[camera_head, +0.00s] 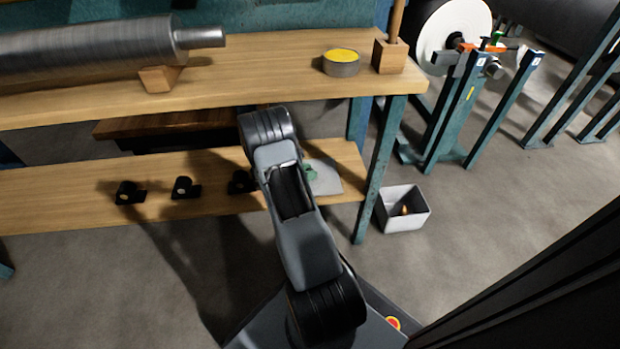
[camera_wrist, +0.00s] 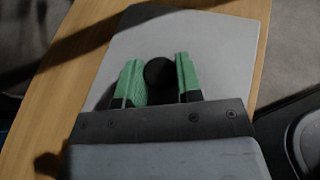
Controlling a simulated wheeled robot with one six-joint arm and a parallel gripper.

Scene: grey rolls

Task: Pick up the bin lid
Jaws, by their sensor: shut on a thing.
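The bin lid is a flat light-grey plate (camera_wrist: 220,50) with a round black knob (camera_wrist: 159,73) near its middle. It is at the right end of the lower wooden shelf, and in the head view part of the lid (camera_head: 328,180) shows beside my arm. My gripper (camera_wrist: 159,78) has green fingers on both sides of the knob and is shut on it. In the head view only a bit of green finger (camera_head: 311,172) shows. I cannot tell whether the lid touches the shelf. A small open white bin (camera_head: 403,209) stands on the floor right of the bench leg, with a small orange-brown thing inside.
The lower shelf (camera_head: 70,196) holds several small black mounts (camera_head: 185,188) to the left. Above it, the bench top (camera_head: 245,75) carries a large metal roller (camera_head: 90,48), a yellow-topped tin (camera_head: 341,62) and a wooden block. A teal leg (camera_head: 380,170) stands close right. Floor around the bin is clear.

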